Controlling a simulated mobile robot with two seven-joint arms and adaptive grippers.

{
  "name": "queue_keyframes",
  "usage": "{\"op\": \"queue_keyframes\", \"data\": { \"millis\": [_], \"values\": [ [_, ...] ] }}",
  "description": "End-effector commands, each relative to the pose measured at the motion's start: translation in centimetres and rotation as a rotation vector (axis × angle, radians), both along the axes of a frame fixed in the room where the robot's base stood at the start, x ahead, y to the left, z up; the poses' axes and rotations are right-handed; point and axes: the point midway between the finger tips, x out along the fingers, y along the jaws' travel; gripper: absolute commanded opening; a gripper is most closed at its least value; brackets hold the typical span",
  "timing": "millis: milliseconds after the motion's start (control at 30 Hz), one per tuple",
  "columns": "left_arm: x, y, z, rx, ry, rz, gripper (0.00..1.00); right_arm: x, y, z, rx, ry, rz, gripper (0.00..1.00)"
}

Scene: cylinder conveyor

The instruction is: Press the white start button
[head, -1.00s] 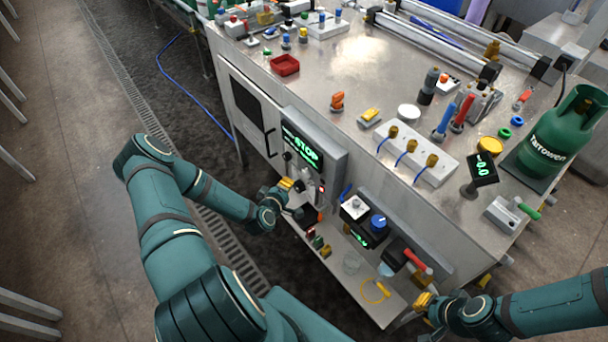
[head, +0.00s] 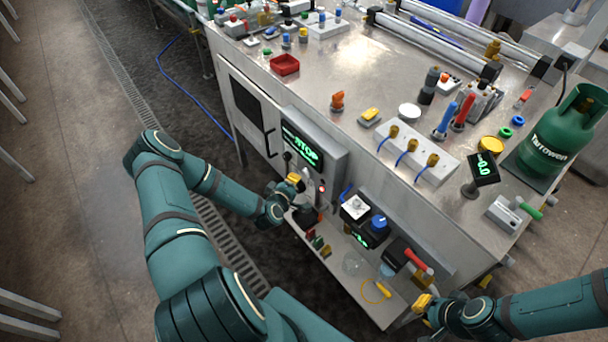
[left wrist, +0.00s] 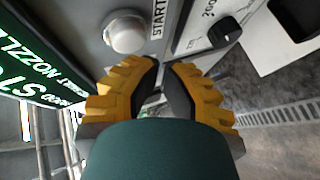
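The round white button (left wrist: 125,33) sits on a grey panel beside a START label (left wrist: 158,18) in the left wrist view. My left gripper (left wrist: 163,68) has its yellow fingers drawn together, tips nearly meeting and nothing visible between them. The tips appear just below and right of the button in that view; contact cannot be told. In the head view my left gripper (head: 296,179) is at the control panel (head: 328,160) under the green STOP display (head: 301,148); the button is not clear there. My right gripper (head: 424,303) is by the lower shelf's right end, its finger opening unclear.
A black knob (left wrist: 223,31) stands right of the button in the left wrist view. The metal worktop (head: 350,60) above carries many parts and a green gas cylinder (head: 558,135).

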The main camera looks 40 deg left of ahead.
Motion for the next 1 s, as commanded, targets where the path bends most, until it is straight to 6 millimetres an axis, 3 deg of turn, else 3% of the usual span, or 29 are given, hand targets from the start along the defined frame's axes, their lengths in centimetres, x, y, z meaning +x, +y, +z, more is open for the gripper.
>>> {"op": "queue_keyframes", "data": {
  "millis": [1000],
  "values": [
    [0.62,-0.17,-0.04,0.001,-0.001,-0.001,0.0,0.01,0.0,-0.29,0.0,0.0,0.0,0.0]
  ]
}}
